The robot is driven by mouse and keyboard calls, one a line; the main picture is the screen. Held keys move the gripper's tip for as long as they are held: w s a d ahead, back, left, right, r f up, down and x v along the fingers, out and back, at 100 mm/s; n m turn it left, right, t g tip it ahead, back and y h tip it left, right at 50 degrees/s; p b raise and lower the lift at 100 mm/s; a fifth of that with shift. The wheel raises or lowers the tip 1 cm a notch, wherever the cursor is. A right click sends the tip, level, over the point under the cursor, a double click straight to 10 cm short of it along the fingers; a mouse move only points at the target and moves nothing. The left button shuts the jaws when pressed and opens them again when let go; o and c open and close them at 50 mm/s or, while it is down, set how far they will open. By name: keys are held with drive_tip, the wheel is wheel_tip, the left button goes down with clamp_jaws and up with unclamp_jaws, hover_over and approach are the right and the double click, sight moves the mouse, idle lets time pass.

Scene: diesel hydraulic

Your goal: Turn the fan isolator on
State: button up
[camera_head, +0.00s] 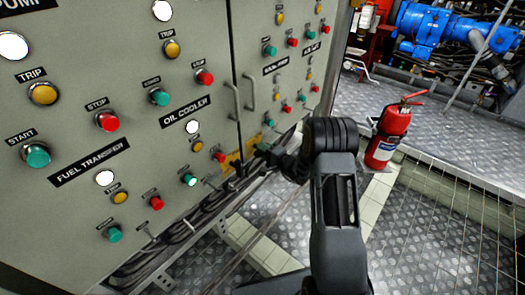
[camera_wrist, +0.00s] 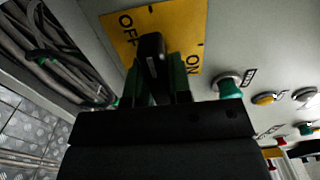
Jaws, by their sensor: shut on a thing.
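The fan isolator shows in the wrist view as a yellow plate (camera_wrist: 178,22) marked OFF and ON, with a black handle (camera_wrist: 150,47) standing out from it. The OFF mark is to the left of the handle and the ON mark to its lower right. My gripper (camera_wrist: 157,80) has its green-lined fingers on either side of the handle and is shut on it. The handle's root and exact angle are partly hidden. In the head view my gripper (camera_head: 264,152) is at the low part of the cabinet, and a bit of the yellow plate (camera_head: 234,163) shows beside it.
The grey cabinet (camera_head: 130,75) carries several push buttons and lamps; a green button (camera_wrist: 229,88) is close right of my gripper in the wrist view. Cables (camera_wrist: 55,50) run below the cabinet. A red fire extinguisher (camera_head: 387,138) stands on the floor to the right.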

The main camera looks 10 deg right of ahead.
clamp_jaws()
drive_tip(key=m, duration=0.9)
drive_tip(key=m+p, duration=0.1)
drive_tip(key=m, duration=0.3)
drive_tip(key=shift+m+p, duration=0.95)
drive_tip(key=shift+m, duration=1.45)
